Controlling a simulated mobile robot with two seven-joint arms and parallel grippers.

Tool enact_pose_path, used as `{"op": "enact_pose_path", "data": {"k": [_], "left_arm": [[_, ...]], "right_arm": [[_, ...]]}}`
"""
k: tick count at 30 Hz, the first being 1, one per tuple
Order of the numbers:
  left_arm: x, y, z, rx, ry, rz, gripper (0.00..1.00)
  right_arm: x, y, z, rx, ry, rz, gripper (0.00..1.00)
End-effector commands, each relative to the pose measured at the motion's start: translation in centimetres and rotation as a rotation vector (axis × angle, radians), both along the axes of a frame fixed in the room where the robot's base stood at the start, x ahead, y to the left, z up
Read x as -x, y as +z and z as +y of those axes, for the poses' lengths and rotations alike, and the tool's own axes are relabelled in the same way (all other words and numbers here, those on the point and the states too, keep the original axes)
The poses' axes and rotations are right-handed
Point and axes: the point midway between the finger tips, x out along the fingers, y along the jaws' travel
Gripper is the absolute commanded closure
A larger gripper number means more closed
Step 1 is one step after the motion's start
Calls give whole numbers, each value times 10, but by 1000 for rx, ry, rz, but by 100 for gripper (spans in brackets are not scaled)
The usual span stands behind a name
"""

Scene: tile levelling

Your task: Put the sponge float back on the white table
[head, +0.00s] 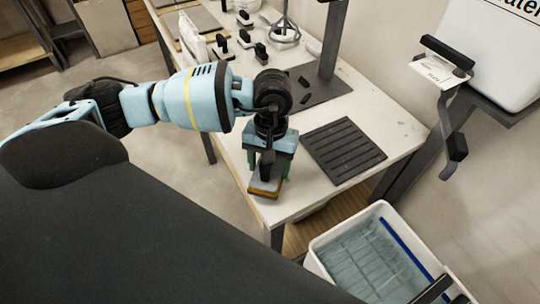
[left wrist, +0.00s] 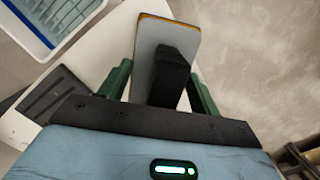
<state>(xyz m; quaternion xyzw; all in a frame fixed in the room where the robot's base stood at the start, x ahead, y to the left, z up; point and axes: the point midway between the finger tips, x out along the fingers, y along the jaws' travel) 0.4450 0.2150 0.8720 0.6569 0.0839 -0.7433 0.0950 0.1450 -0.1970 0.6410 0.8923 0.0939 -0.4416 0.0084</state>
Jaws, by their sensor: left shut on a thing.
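The sponge float (head: 263,189) has a grey plate, a thin orange-brown sponge edge and a black handle. My left gripper (head: 268,168) points down and is shut on its handle. In the left wrist view the float (left wrist: 150,48) extends beyond the gripper (left wrist: 160,88), with the dark handle between the green fingers. The float shows in front of the near left edge of the white table (head: 300,200). I cannot tell whether it touches the top. My right gripper is not in view.
A black ribbed mat (head: 343,151) lies right of the gripper. A dark plate with a post (head: 322,88) and several small tools (head: 245,38) stand farther back. A white tub (head: 328,238) with a blue bar stands at lower right.

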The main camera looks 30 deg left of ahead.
Motion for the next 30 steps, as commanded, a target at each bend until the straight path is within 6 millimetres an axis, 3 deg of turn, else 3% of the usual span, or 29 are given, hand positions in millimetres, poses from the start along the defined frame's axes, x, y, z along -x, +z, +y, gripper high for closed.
{"op": "enact_pose_path", "data": {"k": [3, 9, 18, 26, 30], "left_arm": [[-22, -1, 11, -1, 4, -1, 70], [-44, -4, 21, 1, 1, -1, 70], [-48, -8, 24, 0, 0, 1, 70], [-47, -37, 23, 0, 0, 1, 70], [-48, -40, 24, 0, 1, -1, 70]], "right_arm": [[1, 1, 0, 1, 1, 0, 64], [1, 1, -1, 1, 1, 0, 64], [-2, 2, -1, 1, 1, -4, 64], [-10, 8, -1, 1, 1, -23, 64], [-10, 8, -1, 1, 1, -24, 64]]}}
